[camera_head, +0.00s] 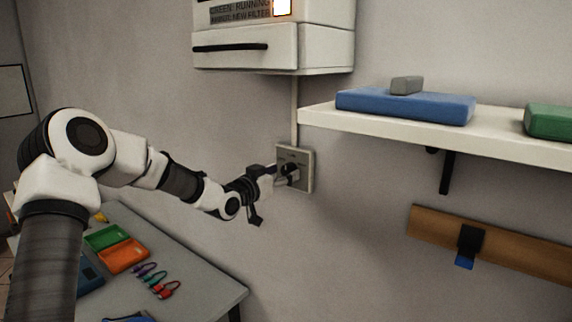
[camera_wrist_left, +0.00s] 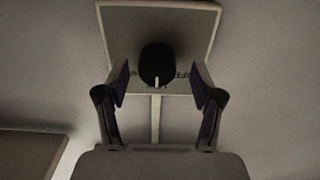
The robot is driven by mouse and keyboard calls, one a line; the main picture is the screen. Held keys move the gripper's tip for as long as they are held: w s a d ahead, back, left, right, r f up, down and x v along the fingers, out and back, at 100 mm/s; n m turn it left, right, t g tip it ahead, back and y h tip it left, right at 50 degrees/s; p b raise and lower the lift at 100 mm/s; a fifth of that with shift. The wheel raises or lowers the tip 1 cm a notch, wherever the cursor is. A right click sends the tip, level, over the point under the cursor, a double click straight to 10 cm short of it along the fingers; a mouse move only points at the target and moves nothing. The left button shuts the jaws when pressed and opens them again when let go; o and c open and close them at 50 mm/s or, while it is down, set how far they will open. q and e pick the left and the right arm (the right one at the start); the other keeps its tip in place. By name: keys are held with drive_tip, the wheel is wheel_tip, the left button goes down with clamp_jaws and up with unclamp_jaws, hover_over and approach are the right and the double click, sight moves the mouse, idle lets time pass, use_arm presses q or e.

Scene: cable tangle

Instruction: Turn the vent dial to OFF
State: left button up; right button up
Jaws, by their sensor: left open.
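The vent dial is a round black knob (camera_wrist_left: 158,64) with a pale pointer line, on a light square wall plate (camera_head: 307,170). In the left wrist view, the pointer line faces toward the bottom of the picture, and part of the lettering "OFF" shows just right of the knob. My left gripper (camera_head: 285,172) is at the plate. In the left wrist view, the open fingers (camera_wrist_left: 160,82) stand on either side of the knob, with gaps visible between them and it. Most of the plate's lettering is hidden. My right gripper is not in view.
A vent unit (camera_head: 315,45) hangs above the plate, joined by a thin vertical conduit. A white shelf (camera_head: 330,119) with a blue case (camera_head: 440,107) is to the right. Below left, a grey table (camera_head: 200,280) holds trays and several small coloured items.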

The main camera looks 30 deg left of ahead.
use_arm(q)
drive_tip(key=shift+w, duration=0.6)
drive_tip(key=shift+d+r, duration=0.1)
drive_tip(key=shift+s+d+r, duration=0.15)
drive_tip(key=c, duration=1.1)
